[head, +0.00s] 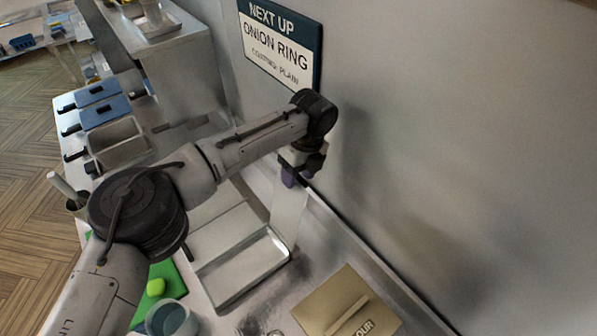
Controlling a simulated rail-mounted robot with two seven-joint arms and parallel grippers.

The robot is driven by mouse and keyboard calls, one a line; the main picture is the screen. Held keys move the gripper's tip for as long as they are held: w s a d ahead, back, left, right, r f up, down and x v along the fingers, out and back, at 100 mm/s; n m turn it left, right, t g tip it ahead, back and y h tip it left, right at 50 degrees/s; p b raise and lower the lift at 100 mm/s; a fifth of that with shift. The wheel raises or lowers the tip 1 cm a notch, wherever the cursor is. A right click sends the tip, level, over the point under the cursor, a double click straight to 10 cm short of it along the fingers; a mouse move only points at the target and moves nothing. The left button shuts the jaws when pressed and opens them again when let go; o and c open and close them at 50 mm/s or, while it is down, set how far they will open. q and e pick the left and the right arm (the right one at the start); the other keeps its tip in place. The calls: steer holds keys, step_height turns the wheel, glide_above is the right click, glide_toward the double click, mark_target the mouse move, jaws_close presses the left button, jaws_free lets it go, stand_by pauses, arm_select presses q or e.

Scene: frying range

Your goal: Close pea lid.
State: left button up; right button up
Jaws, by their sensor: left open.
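My left arm comes in from the left and reaches toward the back wall. My left gripper (300,176) points down at the top of a pale upright panel (288,212), its purple fingertips apart. The panel stands at the right end of a shallow metal tray (240,270) and looks like a raised lid. I see no pea label, so I cannot tell for sure that this is the pea lid. Whether the fingers touch the panel is unclear. My right gripper is not in view.
A tan lid with a handle and a flour label (345,305) lies to the right of the tray. A grey-blue bowl (172,319) and a green board (170,278) are at lower left. Blue-lidded bins (105,112) stand at upper left. The wall (440,130) rises close behind the gripper.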

arm_select(q)
steer(key=shift+c, duration=0.5)
steer(key=shift+f, duration=0.1)
jaws_close()
